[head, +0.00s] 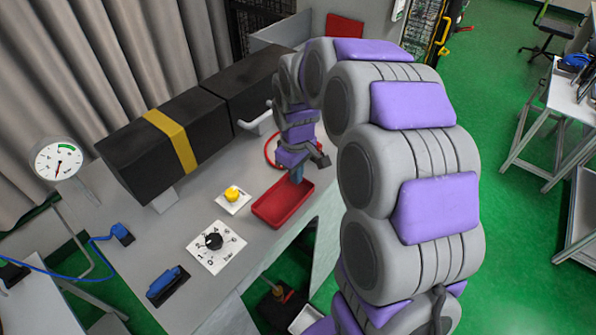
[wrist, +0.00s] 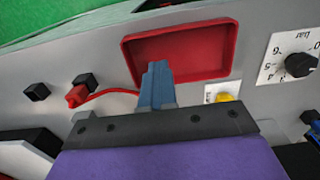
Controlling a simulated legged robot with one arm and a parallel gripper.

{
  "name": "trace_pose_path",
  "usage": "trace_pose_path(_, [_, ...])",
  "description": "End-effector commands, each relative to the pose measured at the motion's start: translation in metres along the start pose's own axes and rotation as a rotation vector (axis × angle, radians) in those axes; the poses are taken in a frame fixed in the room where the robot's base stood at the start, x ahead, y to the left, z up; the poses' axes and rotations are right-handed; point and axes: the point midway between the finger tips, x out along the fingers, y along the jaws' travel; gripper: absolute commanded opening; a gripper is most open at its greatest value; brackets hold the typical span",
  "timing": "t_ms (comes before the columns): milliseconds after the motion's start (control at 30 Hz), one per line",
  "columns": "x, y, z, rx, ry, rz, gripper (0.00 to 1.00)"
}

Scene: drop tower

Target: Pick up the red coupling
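The red coupling (wrist: 77,95) shows in the wrist view at the left, against a black block, with a red hose running from it toward the middle. In the head view only part of the red hose (head: 270,150) shows behind my arm; I cannot make out the coupling there. My gripper (wrist: 156,70) has blue fingers close together, with nothing seen between them. In the wrist view it lies right of the coupling, apart from it, in front of the red tray's edge. In the head view my gripper (head: 297,177) points down by the tray's far end.
The red tray (head: 283,205) is empty. A yellow button (head: 233,194), a dial plate (head: 215,247) and a blue-handled device (head: 167,284) stand on the grey bench. A long black block with a yellow band (head: 172,138) lies behind. Another black block (wrist: 37,91) is left of the coupling.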

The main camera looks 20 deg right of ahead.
Motion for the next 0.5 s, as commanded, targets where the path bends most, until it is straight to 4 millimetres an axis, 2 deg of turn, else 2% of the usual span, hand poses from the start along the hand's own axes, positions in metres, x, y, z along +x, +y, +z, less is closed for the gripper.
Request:
trace_pose_path(100, [0.0001, 0.001, 0.0006, 0.001, 0.001, -0.001, 0.01])
trace_pose_path(500, [0.0, 0.0005, 0.0001, 0.001, 0.0, 0.0, 0.39])
